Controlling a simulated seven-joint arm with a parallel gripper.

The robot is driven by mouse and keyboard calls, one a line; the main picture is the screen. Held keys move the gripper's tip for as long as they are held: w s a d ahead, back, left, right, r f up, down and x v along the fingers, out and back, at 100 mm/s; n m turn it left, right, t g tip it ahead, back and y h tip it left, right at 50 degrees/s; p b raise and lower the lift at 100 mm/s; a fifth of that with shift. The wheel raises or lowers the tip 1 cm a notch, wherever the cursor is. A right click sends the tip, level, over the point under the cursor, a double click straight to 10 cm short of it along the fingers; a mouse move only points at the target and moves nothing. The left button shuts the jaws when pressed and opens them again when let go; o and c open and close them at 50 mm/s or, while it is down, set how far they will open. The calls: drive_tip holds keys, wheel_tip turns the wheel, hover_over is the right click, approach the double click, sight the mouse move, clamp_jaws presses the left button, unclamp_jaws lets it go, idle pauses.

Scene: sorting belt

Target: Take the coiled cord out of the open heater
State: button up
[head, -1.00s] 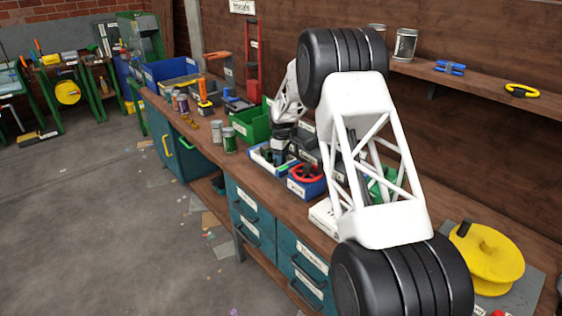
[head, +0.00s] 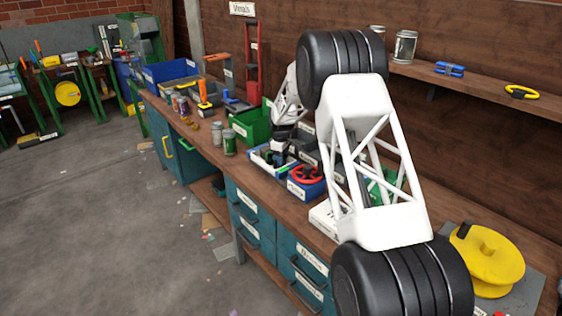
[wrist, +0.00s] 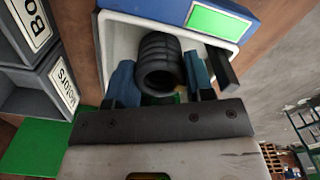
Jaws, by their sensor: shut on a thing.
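The open heater (wrist: 113,38) is a white-walled box with a blue outer side and a green panel, seen in the wrist view. The coiled cord (wrist: 158,52) is a black ribbed coil between my fingers, inside the heater's opening. My gripper (wrist: 161,82) is shut on it, with one blue finger on each side. In the head view my gripper (head: 277,157) reaches down into a small white-and-blue box (head: 259,160) on the bench, and the cord cannot be made out there.
A blue box with a red wheel (head: 306,182) stands just right of the heater. A green bin (head: 250,126) and two jars (head: 229,142) stand to the left. Grey labelled bins (wrist: 42,90) are close beside the heater. A yellow reel (head: 487,262) lies at the right.

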drive_tip(key=shift+r, duration=5)
